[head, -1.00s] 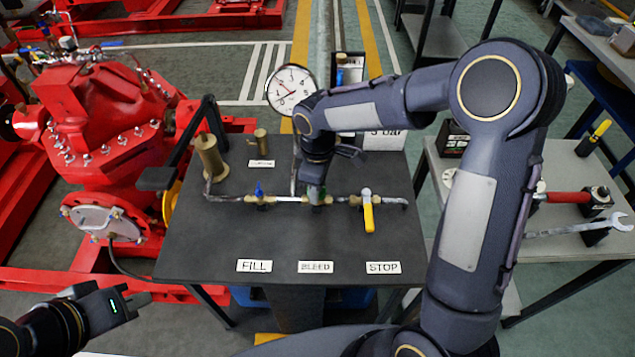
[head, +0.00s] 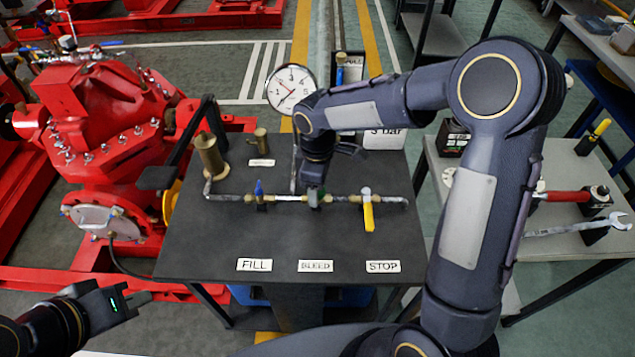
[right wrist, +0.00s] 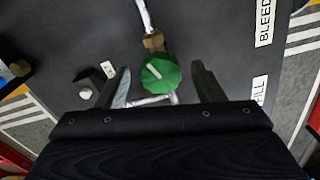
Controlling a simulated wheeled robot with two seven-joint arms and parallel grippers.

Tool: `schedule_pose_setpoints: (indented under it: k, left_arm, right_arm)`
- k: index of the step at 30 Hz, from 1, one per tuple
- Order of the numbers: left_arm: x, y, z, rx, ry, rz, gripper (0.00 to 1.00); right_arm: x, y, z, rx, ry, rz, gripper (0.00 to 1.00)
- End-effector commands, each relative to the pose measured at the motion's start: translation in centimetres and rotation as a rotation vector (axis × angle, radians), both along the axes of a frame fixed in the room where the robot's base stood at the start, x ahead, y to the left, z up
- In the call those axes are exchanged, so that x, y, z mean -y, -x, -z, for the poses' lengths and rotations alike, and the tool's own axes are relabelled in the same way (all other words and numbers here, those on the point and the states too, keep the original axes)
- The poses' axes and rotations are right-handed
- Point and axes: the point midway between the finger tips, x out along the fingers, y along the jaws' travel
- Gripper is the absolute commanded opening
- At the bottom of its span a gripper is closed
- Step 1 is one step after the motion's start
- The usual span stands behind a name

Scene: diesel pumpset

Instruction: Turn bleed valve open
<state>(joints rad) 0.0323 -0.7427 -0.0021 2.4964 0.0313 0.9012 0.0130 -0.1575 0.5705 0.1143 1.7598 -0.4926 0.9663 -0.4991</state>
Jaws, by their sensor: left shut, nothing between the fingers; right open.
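The bleed valve is a round green knob (right wrist: 160,73) with a pale line across its top, on the pipe. In the head view only a bit of green (head: 316,199) shows, mostly hidden below my right gripper (head: 314,187). In the right wrist view my right gripper (right wrist: 161,83) is open, one finger on each side of the knob, with visible gaps. The BLEED label (head: 315,266) lies on the table in front. My left gripper (head: 138,299) is shut and empty at the lower left, away from the table.
The pipe on the dark table (head: 230,232) also carries a blue-handled valve (head: 259,189) and a yellow lever valve (head: 368,215). A round gauge (head: 291,88) stands behind. The red pumpset (head: 100,110) is at left. A side table with tools, including a wrench (head: 580,227), is at right.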

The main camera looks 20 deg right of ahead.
Motion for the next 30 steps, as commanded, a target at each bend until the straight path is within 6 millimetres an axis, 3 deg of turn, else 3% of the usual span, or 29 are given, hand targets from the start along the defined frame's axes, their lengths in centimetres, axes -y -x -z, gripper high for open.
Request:
schedule_pose_setpoints:
  k: [7,19,30]
  left_arm:
    - [0.0,0.0,0.0,0.0,0.0,0.0,0.0]
    - [0.0,0.0,-0.3,0.0,0.0,0.0,0.0]
    - [0.0,0.0,-0.3,0.0,0.0,0.0,0.0]
  right_arm:
    - [0.0,0.0,-1.0,0.001,0.0,0.0,0.62]
    - [0.0,-0.1,-7.1,0.002,0.0,0.0,0.62]
    - [0.0,0.0,-7.8,0.0,0.0,-0.001,0.62]
